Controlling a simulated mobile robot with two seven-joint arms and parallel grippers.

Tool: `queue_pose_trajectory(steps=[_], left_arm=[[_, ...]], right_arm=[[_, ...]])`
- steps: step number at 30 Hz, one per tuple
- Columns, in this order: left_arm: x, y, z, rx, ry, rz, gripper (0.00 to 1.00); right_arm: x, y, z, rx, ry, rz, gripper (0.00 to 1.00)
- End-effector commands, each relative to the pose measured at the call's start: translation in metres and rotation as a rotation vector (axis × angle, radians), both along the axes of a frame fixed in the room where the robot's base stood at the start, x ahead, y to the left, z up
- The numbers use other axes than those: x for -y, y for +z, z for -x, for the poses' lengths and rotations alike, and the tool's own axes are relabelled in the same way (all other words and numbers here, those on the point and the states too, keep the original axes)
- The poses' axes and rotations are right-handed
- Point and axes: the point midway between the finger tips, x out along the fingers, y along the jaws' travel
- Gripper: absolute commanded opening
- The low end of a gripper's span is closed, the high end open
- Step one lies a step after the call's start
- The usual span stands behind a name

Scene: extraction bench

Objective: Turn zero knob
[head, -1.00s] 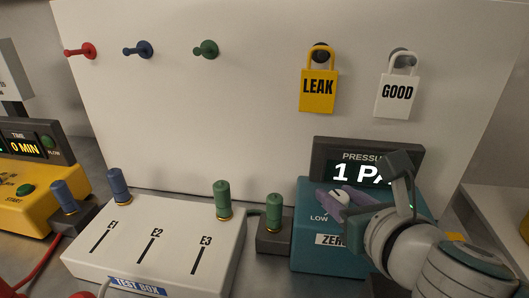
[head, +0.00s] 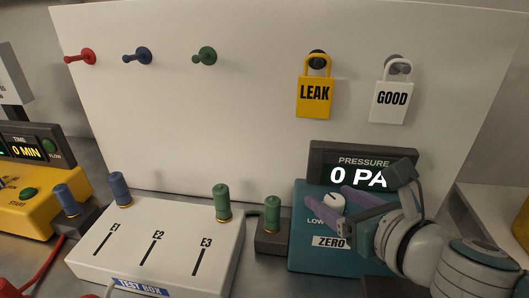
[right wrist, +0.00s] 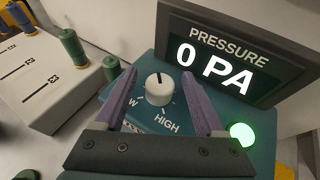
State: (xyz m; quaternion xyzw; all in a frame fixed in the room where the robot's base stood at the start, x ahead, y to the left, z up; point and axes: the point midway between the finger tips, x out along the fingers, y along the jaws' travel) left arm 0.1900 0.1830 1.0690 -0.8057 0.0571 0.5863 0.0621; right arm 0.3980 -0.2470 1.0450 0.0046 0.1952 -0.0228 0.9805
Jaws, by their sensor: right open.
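The white zero knob (head: 334,202) sits on top of the teal pressure unit (head: 312,256), above its ZERO label. In the right wrist view the knob (right wrist: 159,90) shows a dark pointer line toward the display, between the LOW and HIGH marks. The display (head: 362,174) reads 0 PA, and a round green light (right wrist: 243,134) glows beside it. My right gripper (head: 345,209) is open, with its purple fingers on either side of the knob and gaps between them and it. In the right wrist view the gripper (right wrist: 162,102) holds nothing. My left gripper is not in view.
The white test box (head: 160,240) with blue and green plugs stands left of the unit. A dark block (head: 272,243) with a green plug is between them. LEAK (head: 315,94) and GOOD (head: 391,97) tags hang on the panel behind. A yellow machine (head: 30,203) is far left.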

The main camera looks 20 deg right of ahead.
Motion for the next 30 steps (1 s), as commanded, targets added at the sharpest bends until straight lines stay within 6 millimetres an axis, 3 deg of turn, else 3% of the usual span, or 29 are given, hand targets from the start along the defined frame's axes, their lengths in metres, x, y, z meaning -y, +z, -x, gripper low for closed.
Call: queue_pose_trajectory(steps=[8, 21, 30], left_arm=[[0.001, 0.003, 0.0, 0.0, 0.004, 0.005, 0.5], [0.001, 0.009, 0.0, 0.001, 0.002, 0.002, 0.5], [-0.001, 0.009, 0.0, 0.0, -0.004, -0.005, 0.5]], right_arm=[[-0.001, 0.004, 0.011, -0.002, 0.0, 0.0, 0.72], [-0.004, 0.032, 0.08, -0.002, 0.0, 0.0, 0.72], [-0.004, 0.038, 0.092, 0.0, 0.0, 0.0, 0.72]])
